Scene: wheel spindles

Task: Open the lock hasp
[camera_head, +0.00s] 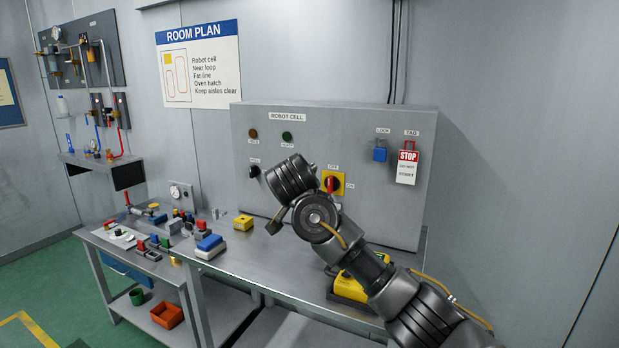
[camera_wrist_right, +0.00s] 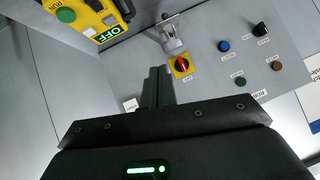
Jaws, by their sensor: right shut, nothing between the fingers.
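A silver metal lock hasp (camera_wrist_right: 173,36) shows in the right wrist view, beyond my fingertips, near the rotary switch; I cannot tell whether its jaws are open. In the head view my right arm hides it. The rotary switch has a red handle on a yellow plate (camera_head: 337,184) on the grey panel; it also shows in the wrist view (camera_wrist_right: 181,65). My right gripper (camera_wrist_right: 158,72) is shut and empty, its fingers together and apart from the hasp. In the head view a dark gripper tip (camera_head: 275,226) shows left of my wrist. My left gripper is out of view.
The grey ROBOT CELL panel (camera_head: 260,190) stands on the bench. A blue padlock (camera_head: 380,153) and a STOP tag (camera_head: 407,165) hang at its right. A yellow control box (camera_head: 349,289) stands beneath my arm. Small parts and a blue-topped box (camera_head: 209,246) occupy the bench's left.

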